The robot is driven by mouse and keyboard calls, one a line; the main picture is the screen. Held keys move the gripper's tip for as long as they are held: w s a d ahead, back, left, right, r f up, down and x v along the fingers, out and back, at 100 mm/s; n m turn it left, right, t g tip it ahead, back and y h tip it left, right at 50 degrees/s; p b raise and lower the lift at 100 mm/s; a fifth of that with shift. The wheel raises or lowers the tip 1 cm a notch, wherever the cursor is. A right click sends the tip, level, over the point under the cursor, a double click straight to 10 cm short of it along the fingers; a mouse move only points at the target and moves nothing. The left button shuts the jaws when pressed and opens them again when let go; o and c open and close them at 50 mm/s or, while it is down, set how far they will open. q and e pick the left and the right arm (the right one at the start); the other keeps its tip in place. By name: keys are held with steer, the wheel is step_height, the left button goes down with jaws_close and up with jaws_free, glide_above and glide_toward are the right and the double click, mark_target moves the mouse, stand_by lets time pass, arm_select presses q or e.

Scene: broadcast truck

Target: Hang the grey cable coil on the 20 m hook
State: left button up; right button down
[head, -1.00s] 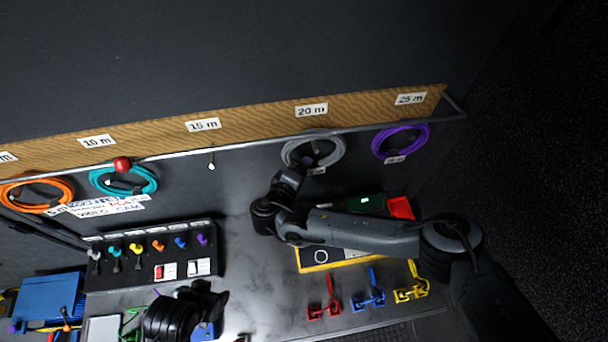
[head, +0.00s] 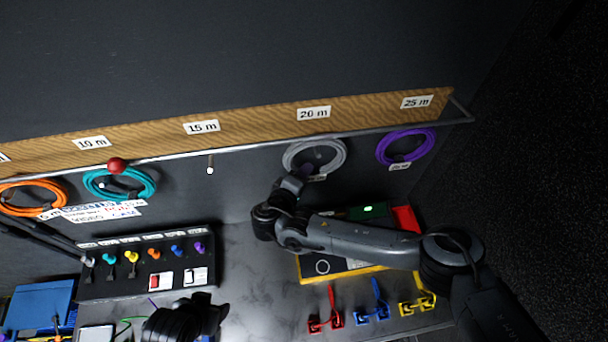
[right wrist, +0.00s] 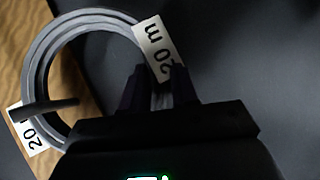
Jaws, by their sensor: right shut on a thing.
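The grey cable coil (head: 335,148) is upright at the rail, below the 20 m label (head: 314,113). My right gripper (head: 304,178) is shut on its lower edge. In the right wrist view the fingers (right wrist: 160,85) close on the grey coil (right wrist: 95,17) beside its 20 m tag (right wrist: 158,50). There a dark hook peg (right wrist: 50,106) crosses the coil's band, its end showing inside the ring. I cannot tell whether the coil's weight rests on it. My left gripper (head: 205,315) is low in the head view; its fingers are unclear.
A purple coil (head: 430,142) hangs close on the right, below the 25 m label. The 15 m hook (head: 210,169) is empty. Teal (head: 148,186) and orange coils hang further left. Below are a switch panel (head: 150,285), a yellow-edged box (head: 345,273) and several coloured levers.

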stand_by(0.4)
steer(key=c, duration=0.8)
jaws_free()
